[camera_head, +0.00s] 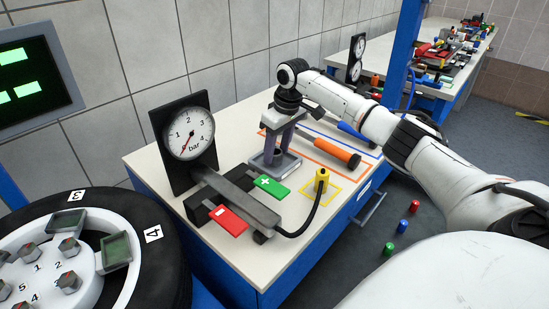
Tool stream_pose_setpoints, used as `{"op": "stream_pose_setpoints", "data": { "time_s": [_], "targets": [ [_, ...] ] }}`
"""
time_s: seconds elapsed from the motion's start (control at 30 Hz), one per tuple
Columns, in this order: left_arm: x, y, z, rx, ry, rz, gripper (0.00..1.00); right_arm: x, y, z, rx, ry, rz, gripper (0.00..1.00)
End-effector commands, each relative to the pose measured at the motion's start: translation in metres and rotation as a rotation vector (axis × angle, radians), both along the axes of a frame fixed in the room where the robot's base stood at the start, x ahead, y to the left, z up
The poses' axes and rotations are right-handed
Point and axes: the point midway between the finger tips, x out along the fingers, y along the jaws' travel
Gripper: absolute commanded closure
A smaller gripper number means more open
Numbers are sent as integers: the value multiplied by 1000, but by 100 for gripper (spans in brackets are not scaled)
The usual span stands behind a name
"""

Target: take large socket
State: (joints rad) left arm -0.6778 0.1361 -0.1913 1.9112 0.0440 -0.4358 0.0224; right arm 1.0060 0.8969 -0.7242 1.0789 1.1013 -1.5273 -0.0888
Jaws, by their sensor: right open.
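My right gripper (277,153) points down over the white workbench top (228,118), its two grey fingers apart. It is behind the green plus block, and I see nothing clearly held between the fingers. No part is clearly recognisable as the large socket. I cannot tell whether one is the socket. My left gripper is not in view.
Near my right gripper are a pressure gauge (188,134), green plus block (265,185), red minus block (228,219), yellow hose fitting (322,180), orange-handled tool (337,152) and blue-handled tool (355,131). A wheel (150,270) stands front left. A blue post (402,55) rises behind my arm.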

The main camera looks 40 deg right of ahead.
Motion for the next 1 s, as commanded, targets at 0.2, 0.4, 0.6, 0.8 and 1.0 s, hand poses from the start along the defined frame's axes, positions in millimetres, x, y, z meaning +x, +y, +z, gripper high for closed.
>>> {"op": "stream_pose_setpoints", "data": {
  "time_s": [0.2, 0.4, 0.6, 0.8, 1.0],
  "targets": [
    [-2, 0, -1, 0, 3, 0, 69, 0, 0, 0, 0, 0, 0, 75],
    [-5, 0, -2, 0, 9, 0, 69, 0, 0, 1, 0, -1, 0, 93],
    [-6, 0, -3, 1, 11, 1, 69, 0, 0, 12, 0, -1, 1, 93],
    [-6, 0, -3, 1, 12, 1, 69, 0, 0, 24, 0, -2, 0, 93],
    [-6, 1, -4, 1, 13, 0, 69, 0, 0, 36, 1, -1, 0, 93]
  ]
}}
